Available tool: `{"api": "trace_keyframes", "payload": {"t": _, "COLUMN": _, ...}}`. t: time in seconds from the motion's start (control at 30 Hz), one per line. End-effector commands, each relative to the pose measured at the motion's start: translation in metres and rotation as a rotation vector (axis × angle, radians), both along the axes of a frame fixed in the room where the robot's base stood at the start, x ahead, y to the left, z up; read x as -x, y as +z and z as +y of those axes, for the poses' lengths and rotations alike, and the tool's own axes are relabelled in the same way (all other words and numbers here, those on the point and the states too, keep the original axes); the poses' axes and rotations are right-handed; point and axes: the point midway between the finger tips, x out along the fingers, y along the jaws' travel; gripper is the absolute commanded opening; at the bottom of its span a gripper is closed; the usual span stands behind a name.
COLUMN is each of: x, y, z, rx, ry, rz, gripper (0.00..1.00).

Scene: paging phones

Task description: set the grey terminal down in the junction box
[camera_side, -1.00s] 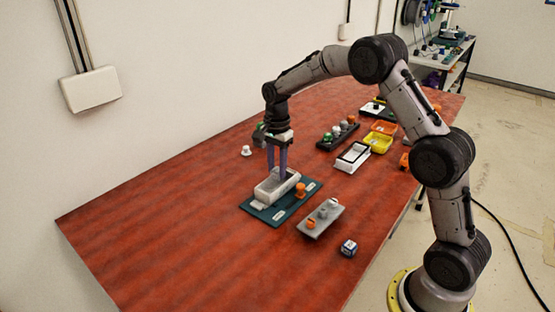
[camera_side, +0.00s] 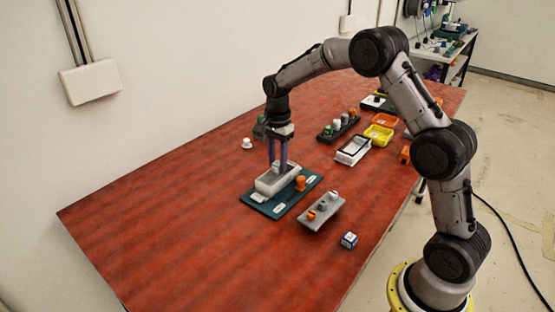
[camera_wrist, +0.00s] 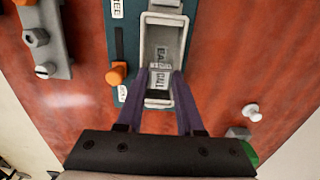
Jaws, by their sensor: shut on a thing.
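The grey terminal (camera_wrist: 160,77) is a small lettered block between the fingertips of my gripper (camera_wrist: 164,73). In the side view my gripper (camera_side: 278,163) points down over the junction box, with the grey terminal (camera_side: 277,169) low between its purple fingers. The junction box (camera_side: 268,188) is a pale, open-topped box on a teal board. In the wrist view the junction box (camera_wrist: 187,38) shows a lettered floor. The terminal is over the box's near part in that view. I cannot tell whether it touches the floor.
An orange knob (camera_side: 300,184) stands on the teal board (camera_side: 281,208) beside the box. A grey rack (camera_side: 330,218) with small parts and a blue-white cube (camera_side: 349,240) lie nearby. A white knob (camera_side: 247,143) is behind. A black rack (camera_side: 327,140) and a yellow bin (camera_side: 376,143) stand farther back.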

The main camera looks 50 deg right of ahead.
Motion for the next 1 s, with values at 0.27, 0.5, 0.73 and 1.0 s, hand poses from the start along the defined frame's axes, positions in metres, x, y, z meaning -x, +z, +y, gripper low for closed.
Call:
{"api": "trace_keyframes", "payload": {"t": 0.27, "x": 0.000, "y": 0.000, "z": 0.000, "rx": 0.000, "ry": 0.000, "rz": -0.001, "gripper": 0.00}}
{"api": "trace_keyframes", "payload": {"t": 0.5, "x": 0.000, "y": -0.002, "z": 0.000, "rx": 0.000, "ry": 0.000, "rz": 0.000, "gripper": 0.00}}
{"api": "trace_keyframes", "payload": {"t": 0.73, "x": 0.000, "y": -0.008, "z": 0.000, "rx": 0.000, "ry": 0.000, "rz": -0.001, "gripper": 0.00}}
{"api": "trace_keyframes", "payload": {"t": 1.0, "x": 0.000, "y": -0.015, "z": 0.000, "rx": 0.000, "ry": 0.000, "rz": 0.000, "gripper": 0.00}}
